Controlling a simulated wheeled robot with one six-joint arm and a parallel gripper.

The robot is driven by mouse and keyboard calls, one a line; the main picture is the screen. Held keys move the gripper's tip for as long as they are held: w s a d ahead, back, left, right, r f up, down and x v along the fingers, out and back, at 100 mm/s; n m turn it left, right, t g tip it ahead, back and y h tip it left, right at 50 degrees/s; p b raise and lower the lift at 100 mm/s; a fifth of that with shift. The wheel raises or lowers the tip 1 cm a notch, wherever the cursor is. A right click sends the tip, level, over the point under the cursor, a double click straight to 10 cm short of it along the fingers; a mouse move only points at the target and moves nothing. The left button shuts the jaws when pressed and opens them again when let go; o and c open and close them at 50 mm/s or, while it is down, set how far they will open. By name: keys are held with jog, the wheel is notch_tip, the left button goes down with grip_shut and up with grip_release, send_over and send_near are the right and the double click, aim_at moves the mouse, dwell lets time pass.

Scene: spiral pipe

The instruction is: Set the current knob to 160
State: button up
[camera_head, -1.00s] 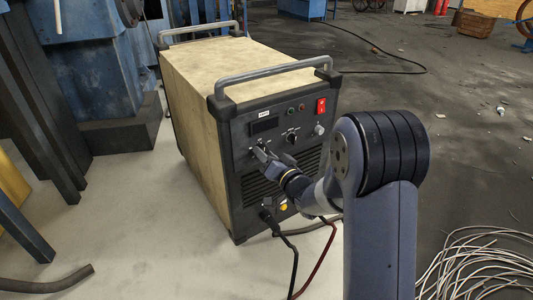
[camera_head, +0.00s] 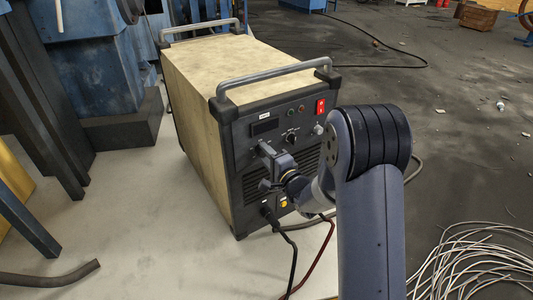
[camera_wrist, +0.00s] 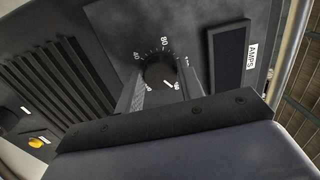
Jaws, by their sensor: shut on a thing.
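The welding machine (camera_head: 240,175) stands on the floor with its dark front panel facing me. The current knob (camera_wrist: 159,73) is a black round knob in a ring of white numbers, with 40 and 80 readable, beside the AMPS label. Its white mark points to the lower right in the wrist view, near a number partly hidden by a finger. My gripper (camera_wrist: 161,90) is shut on the knob, one finger on each side. In the head view my gripper (camera_head: 266,152) is at the panel below the display and hides the knob.
A dark display (camera_wrist: 228,55) is beside the knob. A second knob (camera_head: 291,137), a red switch (camera_head: 321,107) and small sockets are to the right on the panel. Cables (camera_head: 294,255) hang from the lower front. Coiled wire (camera_head: 475,265) lies at lower right.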

jog(key=shift+m, duration=0.8)
jog(key=shift+p, duration=0.3)
jog(key=o, duration=1)
jog(key=p+v, duration=0.1)
jog(key=v, duration=0.9)
jog(key=shift+s+d, duration=0.3)
